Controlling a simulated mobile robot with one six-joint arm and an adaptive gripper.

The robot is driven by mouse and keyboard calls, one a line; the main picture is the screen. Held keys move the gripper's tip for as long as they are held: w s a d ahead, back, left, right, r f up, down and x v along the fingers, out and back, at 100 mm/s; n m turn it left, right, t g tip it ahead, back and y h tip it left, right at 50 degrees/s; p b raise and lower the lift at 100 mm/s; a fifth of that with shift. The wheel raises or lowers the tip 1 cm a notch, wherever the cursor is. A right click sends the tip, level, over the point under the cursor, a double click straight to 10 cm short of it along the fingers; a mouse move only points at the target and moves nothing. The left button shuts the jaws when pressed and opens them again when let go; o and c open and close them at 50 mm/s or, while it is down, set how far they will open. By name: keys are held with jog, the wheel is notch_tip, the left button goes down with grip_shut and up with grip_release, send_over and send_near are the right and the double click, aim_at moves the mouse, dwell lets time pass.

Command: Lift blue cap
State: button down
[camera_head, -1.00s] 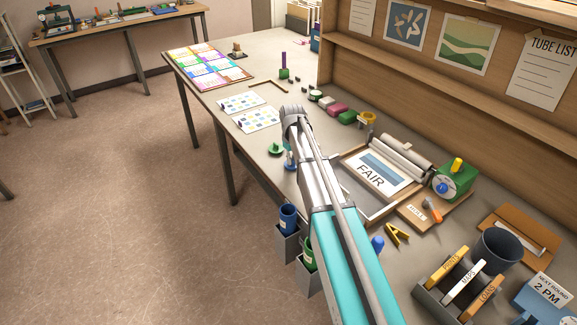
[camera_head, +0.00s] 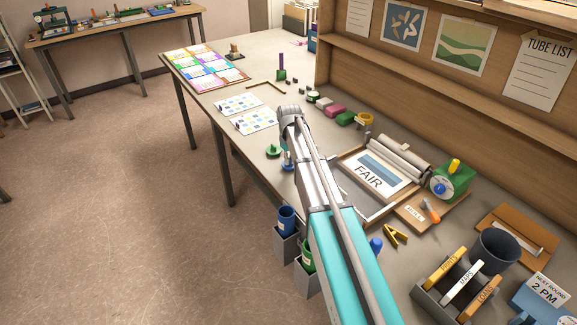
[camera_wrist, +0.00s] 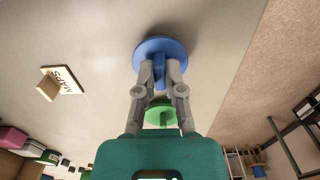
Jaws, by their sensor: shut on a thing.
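The blue cap (camera_wrist: 147,50) is a round disc with an upright grip tab, seen at the top middle of the wrist view. My gripper (camera_wrist: 159,74) is shut on the tab, one grey finger on each side. In the head view the blue cap (camera_head: 287,165) shows only partly beside my arm, near the table's front edge, and my fingers are mostly hidden. A shadow lies by the disc; I cannot tell whether it touches the table.
A green cap (camera_wrist: 160,112) lies close by; it also shows in the head view (camera_head: 272,152). A FAIR print tray (camera_head: 346,194) is right of my arm. Blue and green tubes hang at the front edge.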

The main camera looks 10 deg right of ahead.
jog(key=shift+r+p, duration=2.2)
jog(key=shift+r, duration=0.1)
